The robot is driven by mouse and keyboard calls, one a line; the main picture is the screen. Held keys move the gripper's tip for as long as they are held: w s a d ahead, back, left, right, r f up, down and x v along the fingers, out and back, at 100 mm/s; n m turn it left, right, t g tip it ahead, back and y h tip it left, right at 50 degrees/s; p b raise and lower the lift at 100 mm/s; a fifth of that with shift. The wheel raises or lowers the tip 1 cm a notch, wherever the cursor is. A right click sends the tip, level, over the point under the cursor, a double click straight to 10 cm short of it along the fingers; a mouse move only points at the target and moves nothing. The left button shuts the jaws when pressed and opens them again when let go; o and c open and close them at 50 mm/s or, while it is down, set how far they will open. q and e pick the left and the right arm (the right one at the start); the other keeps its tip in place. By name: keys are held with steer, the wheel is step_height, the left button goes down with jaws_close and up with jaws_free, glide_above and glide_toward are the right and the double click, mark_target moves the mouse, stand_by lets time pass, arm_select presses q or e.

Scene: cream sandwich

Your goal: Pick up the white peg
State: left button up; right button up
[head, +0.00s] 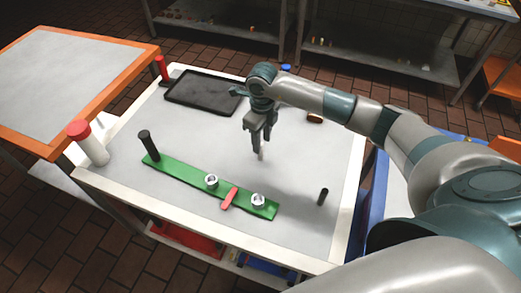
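A small pale peg (261,154), which looks like the white peg, shows upright just below the fingers of my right gripper (259,139). The gripper points down over the middle of the table. The fingers partly hide the peg's upper end. I cannot tell whether they are closed on it, or whether its lower end touches the table. My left gripper is not in view.
On the white table (205,122) lies a green strip (186,175) with two white rings (211,181) and a red piece (229,198). A black peg (149,145) stands at its left end. Another dark peg (323,196) stands right. A black tray (205,92) lies behind.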

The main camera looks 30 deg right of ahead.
steer(key=f, duration=0.1)
steer(key=f+p, duration=0.1)
steer(key=shift+a+f+p, duration=0.25)
steer(key=shift+f+p, duration=0.15)
steer(key=shift+f, duration=0.65)
jaws_close()
